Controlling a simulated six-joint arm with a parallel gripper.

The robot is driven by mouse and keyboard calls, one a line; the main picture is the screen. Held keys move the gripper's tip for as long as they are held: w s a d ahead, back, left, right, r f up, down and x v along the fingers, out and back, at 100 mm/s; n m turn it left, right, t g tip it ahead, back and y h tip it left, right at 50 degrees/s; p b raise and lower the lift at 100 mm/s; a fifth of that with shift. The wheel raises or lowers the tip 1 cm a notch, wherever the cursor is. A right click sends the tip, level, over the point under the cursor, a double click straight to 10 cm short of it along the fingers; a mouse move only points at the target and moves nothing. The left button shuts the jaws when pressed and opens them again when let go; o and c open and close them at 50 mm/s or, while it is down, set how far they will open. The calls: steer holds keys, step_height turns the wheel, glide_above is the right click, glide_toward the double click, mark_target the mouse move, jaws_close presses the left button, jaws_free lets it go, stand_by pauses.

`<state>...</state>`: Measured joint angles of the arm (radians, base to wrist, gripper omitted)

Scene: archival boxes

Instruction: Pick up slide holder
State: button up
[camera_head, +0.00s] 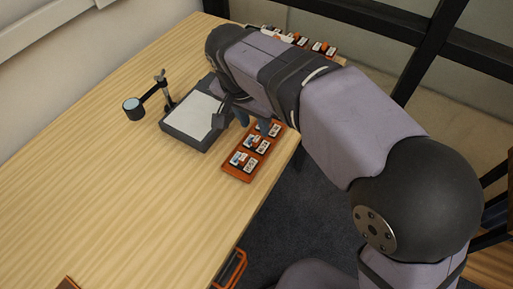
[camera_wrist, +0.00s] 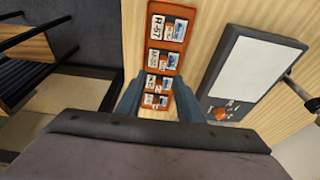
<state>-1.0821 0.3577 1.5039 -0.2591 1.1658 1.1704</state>
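Several small slide holders with white labels and blue pictures sit in a row in an orange tray (camera_head: 239,176). The clearest in the head view is the front slide holder (camera_head: 241,160). The tray (camera_wrist: 183,12) also shows in the wrist view, with a slide holder labelled about "R-67" (camera_wrist: 166,28) at its top end. My gripper (camera_head: 252,122) is over the tray's far end. In the wrist view my gripper (camera_wrist: 157,88) is open, its blue-grey fingers on either side of the tray's lower slide holders. Nothing is visibly held. Fingertip height above the tray is unclear.
A light box (camera_head: 190,126) with a pale panel lies left of the tray, close to my gripper. More small items (camera_head: 318,46) sit at the table's far end. The wooden table's (camera_head: 110,190) near left is clear.

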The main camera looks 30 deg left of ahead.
mark_target(256, 139)
steer(key=shift+s+a+x, duration=0.1)
steer(key=shift+s+x, duration=0.05)
steer(key=shift+x, duration=1.65)
steer(key=shift+s+a+x, duration=0.1)
steer(key=shift+s+x, duration=0.05)
steer(key=shift+x, duration=1.7)
jaws_close()
